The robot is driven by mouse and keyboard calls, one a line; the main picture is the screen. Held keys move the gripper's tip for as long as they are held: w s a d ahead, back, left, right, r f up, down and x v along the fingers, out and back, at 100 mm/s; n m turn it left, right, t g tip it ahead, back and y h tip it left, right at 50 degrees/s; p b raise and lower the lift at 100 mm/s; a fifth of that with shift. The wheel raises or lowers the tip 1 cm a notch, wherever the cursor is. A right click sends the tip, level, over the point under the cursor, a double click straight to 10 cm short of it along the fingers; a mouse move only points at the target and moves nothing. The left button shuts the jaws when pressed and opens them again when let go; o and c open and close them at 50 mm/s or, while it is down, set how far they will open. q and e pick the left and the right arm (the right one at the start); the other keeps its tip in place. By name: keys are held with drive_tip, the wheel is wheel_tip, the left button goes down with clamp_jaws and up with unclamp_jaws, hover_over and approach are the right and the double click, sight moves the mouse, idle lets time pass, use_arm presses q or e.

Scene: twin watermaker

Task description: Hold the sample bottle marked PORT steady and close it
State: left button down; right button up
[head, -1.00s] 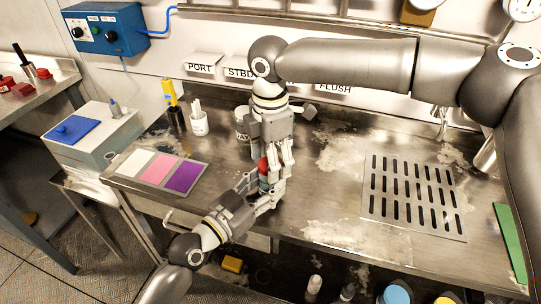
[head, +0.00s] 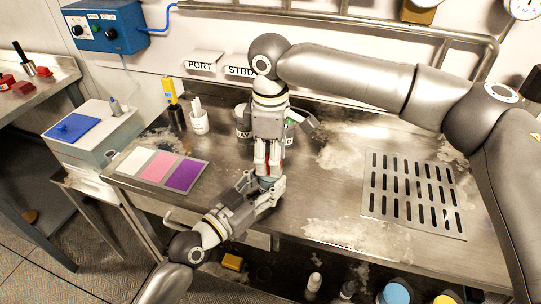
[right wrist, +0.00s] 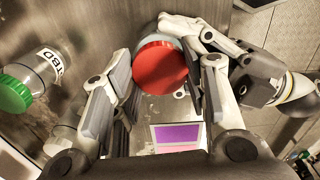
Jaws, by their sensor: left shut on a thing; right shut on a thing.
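The held sample bottle (head: 268,184) stands upright above the counter's front part in the head view, mostly hidden by both grippers; its label cannot be read. Its red cap (right wrist: 160,68) is on top, seen from above in the right wrist view. My left gripper (head: 262,190) is shut on the bottle body from the front left. My right gripper (head: 269,171) points down from above and is shut on the red cap, with a finger on each side of it. Whether the cap is fully seated cannot be told.
A green-capped bottle marked STBD (right wrist: 45,70) stands behind the right gripper. A white jar (head: 242,124), a cup of white sticks (head: 199,122) and a tricolour mat (head: 160,170) are to the left. A slotted drain plate (head: 413,195) lies right; the counter between is clear.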

drive_tip(key=m, duration=0.7)
drive_tip(key=shift+a, duration=0.1)
drive_tip(key=o, duration=1.2)
wheel_tip(320, 180, up, 12)
use_arm(q)
drive_tip(key=c, duration=0.7)
unclamp_jaws()
